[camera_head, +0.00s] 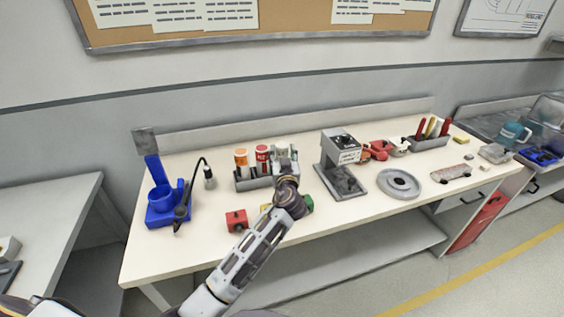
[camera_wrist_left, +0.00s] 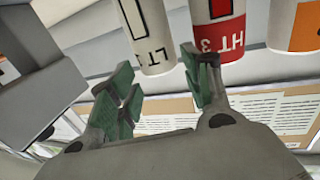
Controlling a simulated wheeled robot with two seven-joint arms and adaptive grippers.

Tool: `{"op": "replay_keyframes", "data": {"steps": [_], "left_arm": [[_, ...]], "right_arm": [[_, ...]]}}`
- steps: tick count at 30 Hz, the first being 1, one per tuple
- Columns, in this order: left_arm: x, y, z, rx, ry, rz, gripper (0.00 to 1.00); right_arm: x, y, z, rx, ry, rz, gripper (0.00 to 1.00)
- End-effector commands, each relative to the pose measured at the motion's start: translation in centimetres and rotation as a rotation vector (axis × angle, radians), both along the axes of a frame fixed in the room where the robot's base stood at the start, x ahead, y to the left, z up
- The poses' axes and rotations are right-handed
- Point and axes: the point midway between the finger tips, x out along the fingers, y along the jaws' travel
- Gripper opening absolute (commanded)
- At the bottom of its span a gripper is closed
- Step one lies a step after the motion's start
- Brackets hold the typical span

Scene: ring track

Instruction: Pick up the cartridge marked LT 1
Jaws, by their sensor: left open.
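The cartridge marked LT 1 (camera_wrist_left: 148,36) is white with dark lettering and shows in the left wrist view; only "LT" and part of a further mark can be read. My left gripper (camera_wrist_left: 165,88) is open, with green-padded fingers on either side of the cartridge's near end in the picture. I cannot tell whether they touch it. In the head view my left gripper (camera_head: 285,160) is at the right end of the grey cartridge rack (camera_head: 247,184) and hides most of this cartridge. My right gripper is not in view.
The red cartridge marked HT 3 (camera_wrist_left: 216,28) is close beside the right finger. An orange-and-white cartridge (camera_head: 241,162) stands farther left in the rack. A grey machine (camera_head: 340,150) stands right of the gripper. A red block (camera_head: 236,220) and blue stand (camera_head: 161,203) are on the bench.

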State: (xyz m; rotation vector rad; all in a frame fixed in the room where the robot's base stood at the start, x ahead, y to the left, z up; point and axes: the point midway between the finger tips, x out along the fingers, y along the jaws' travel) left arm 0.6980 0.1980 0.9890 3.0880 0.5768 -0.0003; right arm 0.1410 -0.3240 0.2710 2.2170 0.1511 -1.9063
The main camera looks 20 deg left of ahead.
Motion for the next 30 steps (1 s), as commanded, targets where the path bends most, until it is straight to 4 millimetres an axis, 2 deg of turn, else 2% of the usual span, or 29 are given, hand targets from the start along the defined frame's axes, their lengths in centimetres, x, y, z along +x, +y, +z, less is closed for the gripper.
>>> {"op": "replay_keyframes", "data": {"steps": [5,16,30], "left_arm": [[1.1,0.4,0.0,0.003,-0.001,0.000,0.49],[4.1,1.5,-0.2,0.002,0.000,0.001,0.49],[4.7,1.7,-0.3,0.001,0.000,0.000,0.49]], "right_arm": [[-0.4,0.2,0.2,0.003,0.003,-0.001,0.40],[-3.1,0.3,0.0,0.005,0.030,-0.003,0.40],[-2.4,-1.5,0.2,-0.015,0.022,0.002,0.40]]}}
